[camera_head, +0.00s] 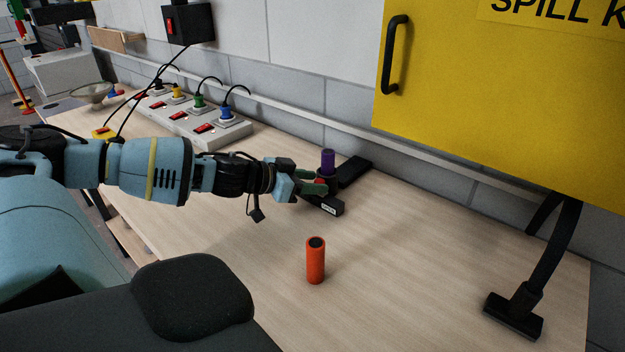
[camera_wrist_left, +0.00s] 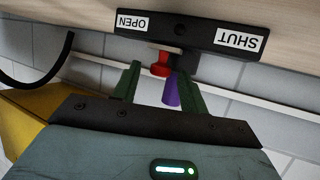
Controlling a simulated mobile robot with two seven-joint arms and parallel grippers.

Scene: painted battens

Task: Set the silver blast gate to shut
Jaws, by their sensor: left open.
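A black bar (camera_wrist_left: 190,32) lies on the bench, with an OPEN label at its left end and a SHUT label at its right end in the left wrist view. No silver shows on it. A red knob (camera_wrist_left: 160,66) stands out from the bar, closer to OPEN than to SHUT. A purple cylinder (camera_head: 327,162) stands upright by it; whether they are joined I cannot tell. My left gripper (camera_head: 322,182) is open at the knob, its green fingers on either side of the knob in the left wrist view; contact is unclear. My right gripper is out of view.
An orange cylinder (camera_head: 315,262) stands on the bench (camera_head: 420,265) in front. A power strip (camera_head: 205,127) with several plugs runs along the wall at left. A yellow cabinet (camera_head: 500,110) overhangs the right. A black footed post (camera_head: 525,300) stands below it.

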